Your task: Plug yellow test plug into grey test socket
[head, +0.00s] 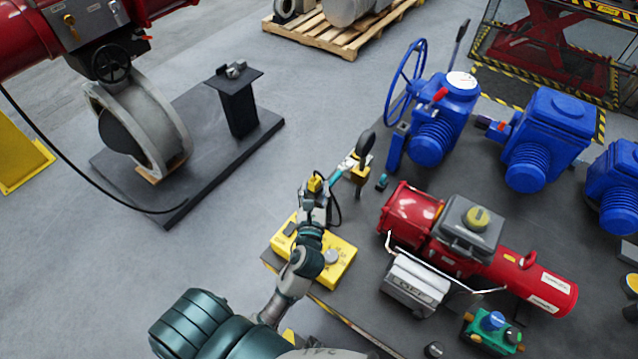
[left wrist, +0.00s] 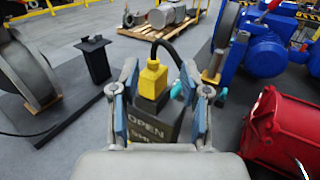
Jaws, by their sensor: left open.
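The yellow test plug (head: 315,184) stands upright with a black cable curving from its top. In the left wrist view the plug (left wrist: 152,80) shows between and just beyond my fingers, above a dark grey block (left wrist: 150,122) lettered "OPEN". Whether the plug sits in that block or only stands in front of it, I cannot tell. My left gripper (head: 316,197) is open, its fingers apart on either side of the plug; it also fills the middle of the left wrist view (left wrist: 160,98). I cannot pick out the grey test socket with certainty. My right gripper is not in view.
A yellow box (head: 341,263) with a grey knob lies under my left arm at the bench edge. A red actuator (head: 411,216) stands to the right, with blue actuators (head: 430,145) behind. A small stand (head: 361,176) is close beyond the gripper. Open floor lies to the left.

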